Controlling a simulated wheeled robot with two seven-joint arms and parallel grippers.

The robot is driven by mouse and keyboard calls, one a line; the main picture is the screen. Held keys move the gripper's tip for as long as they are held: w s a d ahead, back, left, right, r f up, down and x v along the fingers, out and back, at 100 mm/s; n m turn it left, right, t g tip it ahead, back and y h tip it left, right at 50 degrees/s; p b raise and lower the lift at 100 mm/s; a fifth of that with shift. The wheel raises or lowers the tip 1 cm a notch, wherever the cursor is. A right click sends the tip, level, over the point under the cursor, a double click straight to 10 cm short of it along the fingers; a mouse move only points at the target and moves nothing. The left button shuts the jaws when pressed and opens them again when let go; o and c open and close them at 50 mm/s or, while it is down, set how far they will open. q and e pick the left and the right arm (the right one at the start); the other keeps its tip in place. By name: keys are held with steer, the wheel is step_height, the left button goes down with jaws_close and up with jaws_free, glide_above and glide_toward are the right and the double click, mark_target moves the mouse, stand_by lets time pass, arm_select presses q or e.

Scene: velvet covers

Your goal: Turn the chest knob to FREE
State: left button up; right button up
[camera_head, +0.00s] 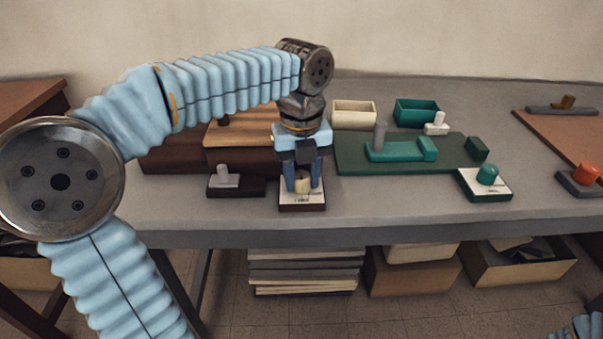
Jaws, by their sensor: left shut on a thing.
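The brown wooden chest (178,158) stands at the left of the bench, partly hidden behind my left arm. In front of it is a small dark base with a white plate (302,199), bearing a cream knob (302,187). My left gripper (303,187) points straight down over this plate, its two blue fingers shut on the knob from both sides. The marks on the plate are too small to read, so the knob's setting cannot be told. My right gripper is not in view; only a bit of my right arm shows at the bottom right corner.
A dark block with a grey lever (228,178) sits just left of the knob plate. To the right are a green board (350,158), a teal knob (487,174) and an orange-red knob (586,173). A cream bin (353,115) and teal bin (417,110) stand behind.

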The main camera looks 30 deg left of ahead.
mark_target(301, 175)
arm_select(q)
steer(key=o, duration=0.8)
steer(key=shift+c, duration=0.2)
steer(key=shift+r, duration=0.1)
step_height(301, 175, up, 14)
steer(key=shift+f, duration=0.2)
